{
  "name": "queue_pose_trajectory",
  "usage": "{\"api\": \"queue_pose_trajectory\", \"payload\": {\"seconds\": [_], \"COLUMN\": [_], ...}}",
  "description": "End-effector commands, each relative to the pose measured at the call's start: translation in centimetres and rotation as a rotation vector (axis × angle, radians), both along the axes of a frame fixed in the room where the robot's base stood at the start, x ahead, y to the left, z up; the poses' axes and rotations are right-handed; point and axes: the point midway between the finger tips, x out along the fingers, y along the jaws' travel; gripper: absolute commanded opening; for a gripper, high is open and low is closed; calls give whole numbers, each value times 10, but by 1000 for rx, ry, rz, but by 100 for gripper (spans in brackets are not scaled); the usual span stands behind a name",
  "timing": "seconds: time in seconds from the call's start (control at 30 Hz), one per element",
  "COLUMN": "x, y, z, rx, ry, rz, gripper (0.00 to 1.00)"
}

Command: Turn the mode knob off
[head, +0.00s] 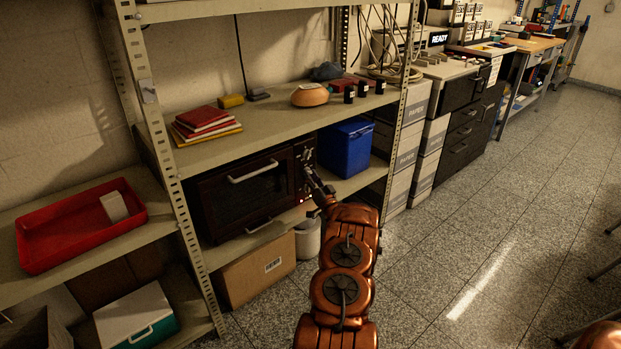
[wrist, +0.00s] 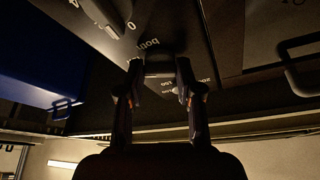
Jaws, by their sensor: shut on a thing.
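The dark oven (head: 245,203) stands on the middle shelf in the head view, with its control panel (head: 305,157) on its right side. In the head view my gripper (head: 312,178) reaches the lower part of the panel and hides the knob. The knob's pointer direction cannot be made out.
A blue bin (head: 345,148) stands close to the right of the panel. The oven door handle (head: 253,172) is to the left. A shelf board with red books (head: 201,118) is above. A cardboard box (head: 257,272) is below. The floor to the right is clear.

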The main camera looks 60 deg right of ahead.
Motion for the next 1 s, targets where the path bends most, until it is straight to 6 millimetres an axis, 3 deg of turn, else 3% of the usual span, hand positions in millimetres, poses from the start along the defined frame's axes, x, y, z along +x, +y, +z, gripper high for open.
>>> {"api": "queue_pose_trajectory", "payload": {"seconds": [1.0], "x": [-2], "y": [-7], "z": [-8], "rx": [-866], "ry": [244], "rz": [-1], "gripper": [0]}}
